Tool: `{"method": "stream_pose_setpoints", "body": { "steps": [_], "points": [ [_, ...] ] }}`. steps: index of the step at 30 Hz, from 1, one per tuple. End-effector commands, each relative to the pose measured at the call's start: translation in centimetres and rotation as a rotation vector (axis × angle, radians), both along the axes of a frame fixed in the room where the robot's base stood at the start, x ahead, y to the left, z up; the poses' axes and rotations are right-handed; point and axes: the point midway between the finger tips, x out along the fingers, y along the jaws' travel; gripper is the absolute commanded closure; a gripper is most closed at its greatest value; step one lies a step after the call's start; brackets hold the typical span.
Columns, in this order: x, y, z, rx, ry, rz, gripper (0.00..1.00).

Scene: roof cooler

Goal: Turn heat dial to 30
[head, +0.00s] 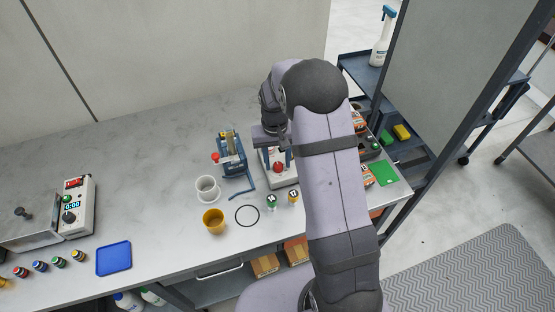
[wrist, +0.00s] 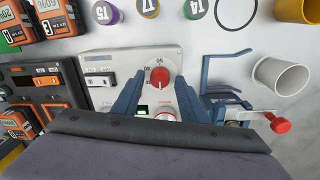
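The heat dial is a red knob (wrist: 160,78) on a white control box (wrist: 103,65); printed numbers ring it, too small to read surely. In the head view the red knob (head: 279,168) shows on the same white box (head: 266,180), partly behind my arm. My gripper (wrist: 160,82) is open in the wrist view, its two blue-grey fingers on either side of the knob, with gaps visible. I cannot tell how far its tips are above the box face. The knob's pointer setting is not clear. A small green display (wrist: 143,109) is partly hidden by the fingers.
A blue device with a red-tipped lever (head: 234,158) stands left of the box. A white cup (head: 207,189), a yellow cup (head: 213,221) and a black ring (head: 247,215) are nearby. Orange-and-black battery packs (wrist: 57,17) crowd the other side. Small numbered bottles (wrist: 148,8) stand close.

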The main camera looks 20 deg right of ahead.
Motion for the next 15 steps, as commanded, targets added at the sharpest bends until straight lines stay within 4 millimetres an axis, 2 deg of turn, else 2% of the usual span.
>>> {"method": "stream_pose_setpoints", "body": {
  "steps": [1, 4, 15],
  "points": [
    [0.01, 0.0, 0.01, 0.0, 0.0, 0.0, 0.74],
    [0.01, 0.01, 0.02, 0.0, 0.0, 0.0, 0.98],
    [0.05, 0.0, 0.04, 0.0, 0.0, -0.034, 0.98]
  ]
}}
